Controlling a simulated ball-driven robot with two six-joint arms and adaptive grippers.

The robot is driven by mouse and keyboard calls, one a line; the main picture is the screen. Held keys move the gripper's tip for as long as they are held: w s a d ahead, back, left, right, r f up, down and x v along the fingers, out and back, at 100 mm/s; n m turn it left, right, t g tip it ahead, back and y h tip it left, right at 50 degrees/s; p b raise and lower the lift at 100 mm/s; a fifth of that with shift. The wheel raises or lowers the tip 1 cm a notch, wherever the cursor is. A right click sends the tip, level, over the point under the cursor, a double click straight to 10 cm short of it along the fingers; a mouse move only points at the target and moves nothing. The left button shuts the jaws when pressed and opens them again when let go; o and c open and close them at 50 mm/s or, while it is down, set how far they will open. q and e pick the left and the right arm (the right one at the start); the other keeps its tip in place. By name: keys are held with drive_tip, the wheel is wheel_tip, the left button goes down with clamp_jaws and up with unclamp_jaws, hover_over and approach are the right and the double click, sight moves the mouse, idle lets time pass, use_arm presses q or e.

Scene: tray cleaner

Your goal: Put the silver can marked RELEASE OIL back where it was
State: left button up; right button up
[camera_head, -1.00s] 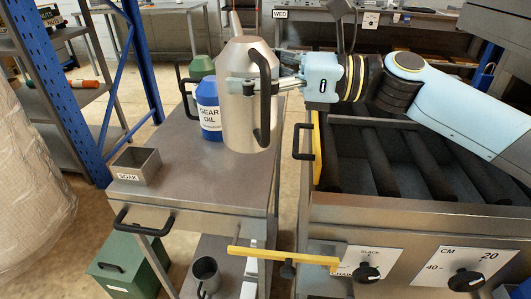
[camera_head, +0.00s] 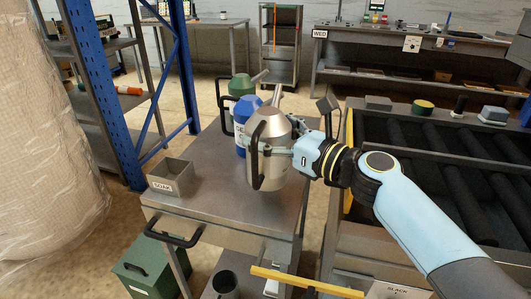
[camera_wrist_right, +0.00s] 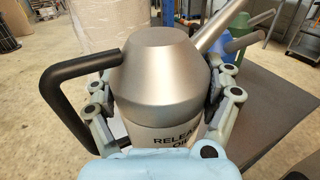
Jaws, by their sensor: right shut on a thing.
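The silver can (camera_head: 272,160) has a conical top, a spout and a black handle. In the wrist view the can (camera_wrist_right: 163,75) fills the middle, with its RELEASE OIL label (camera_wrist_right: 178,143) partly hidden at the bottom. My right gripper (camera_head: 278,150) is shut on the can's body from the right, one finger on each side. The can is upright over the steel cart top (camera_head: 215,200). I cannot tell whether its base touches the top. My left gripper is out of view.
A blue can (camera_head: 241,135) and a green can (camera_head: 238,88) stand close behind the silver can. A SOAK box (camera_head: 171,178) sits on the cart's left.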

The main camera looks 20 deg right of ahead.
drive_tip(key=shift+w+a, duration=0.15)
drive_tip(key=shift+a, duration=0.1)
drive_tip(key=shift+f, duration=0.35)
drive_tip(key=shift+f+b, duration=0.95)
drive_tip(key=shift+f, duration=0.7)
drive_tip(key=shift+f, duration=0.15)
drive_tip(key=o, duration=1.5)
drive_tip(key=shift+f, duration=0.1)
drive_tip(key=shift+o, duration=0.2)
